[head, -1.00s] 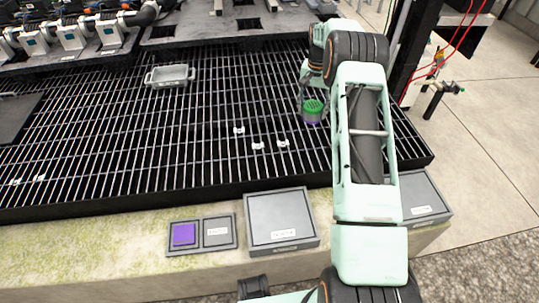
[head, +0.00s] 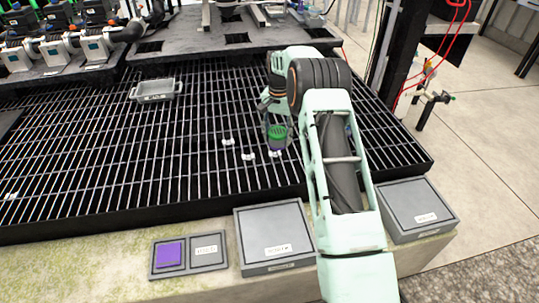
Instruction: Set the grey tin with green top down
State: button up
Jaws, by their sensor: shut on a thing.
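The grey tin with green top (head: 277,136) is in the head view, right of the middle, above the black grating (head: 190,135). Its green top faces up and it looks roughly upright. My gripper (head: 274,122) is shut on the tin, and my arm reaches in from the lower right. Whether the tin's base touches the grating cannot be told from this view.
Small white pieces (head: 248,157) lie on the grating just left of the tin. A grey tray (head: 156,97) sits farther back left. Grey boxes (head: 275,232) and a panel with a purple square (head: 169,254) line the front ledge. Much of the grating is bare.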

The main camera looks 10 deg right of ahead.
jog(key=shift+a+f, duration=0.75)
jog(key=shift+f, duration=0.1)
jog(key=shift+s+a+f+b, duration=0.1)
jog(key=shift+a+f+b, duration=0.15)
jog(key=shift+f, duration=0.5)
jog(key=shift+w+a+f+b, duration=0.1)
jog(key=shift+a+f+b, duration=0.2)
jog(key=shift+f, duration=0.45)
jog(key=shift+s+a+f+b, duration=0.1)
jog(key=shift+f+b, duration=0.25)
jog(key=shift+f, duration=0.4)
jog(key=shift+f, duration=0.1)
jog(key=o, duration=1.2)
